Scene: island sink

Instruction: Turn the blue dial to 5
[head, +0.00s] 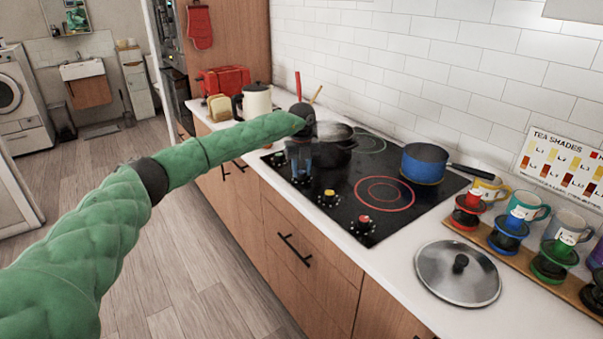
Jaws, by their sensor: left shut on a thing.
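The black cooktop (412,197) has a row of dials along its front edge. A yellow dial (329,195) and a red dial (364,221) show clearly. My left gripper (300,177) points down at the dial farther back in this row, left of the yellow one. It is shut on that dial, which I take to be the blue dial. The fingers hide most of it, so its colour and setting cannot be read. My right gripper is not in view.
A dark pot (338,156) stands just behind my left gripper. One burner ring (384,192) glows red. A lid (457,275) lies on the counter, near several mugs on coloured stands.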

